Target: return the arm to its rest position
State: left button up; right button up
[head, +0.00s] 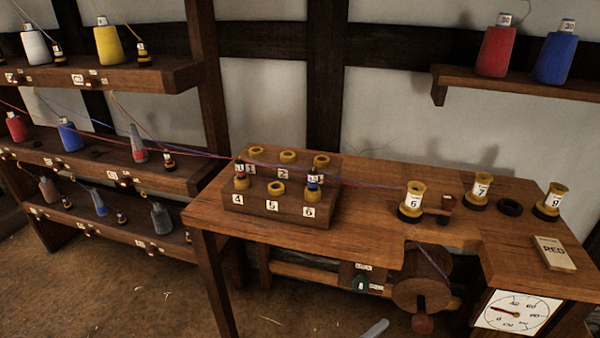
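Neither of my grippers shows in the head view. A small pale grey piece (376,329) pokes in at the bottom edge, and I cannot tell what it belongs to. The wooden bench (375,228) stands in the middle and right. On it sits a wooden block (256,208) with several yellow rings and number labels. Red and blue strands run from the left shelves across this block to the yellow spool marked 6 (415,197), which stands upright on the bench.
Spools 7 (480,189) and 9 (551,203), a black ring (510,208) and a box marked RED (554,253) are at the bench's right. A dial (517,311) and wooden drum (421,286) are at its front. Strands cross the space above the left shelves (103,164).

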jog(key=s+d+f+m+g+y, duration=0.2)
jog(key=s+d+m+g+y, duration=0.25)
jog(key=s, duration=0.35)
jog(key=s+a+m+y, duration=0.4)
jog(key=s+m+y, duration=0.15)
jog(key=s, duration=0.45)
pick_arm(q)
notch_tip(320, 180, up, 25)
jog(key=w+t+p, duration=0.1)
jog(key=p, duration=2)
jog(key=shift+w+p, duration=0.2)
jog(key=shift+p, duration=0.2)
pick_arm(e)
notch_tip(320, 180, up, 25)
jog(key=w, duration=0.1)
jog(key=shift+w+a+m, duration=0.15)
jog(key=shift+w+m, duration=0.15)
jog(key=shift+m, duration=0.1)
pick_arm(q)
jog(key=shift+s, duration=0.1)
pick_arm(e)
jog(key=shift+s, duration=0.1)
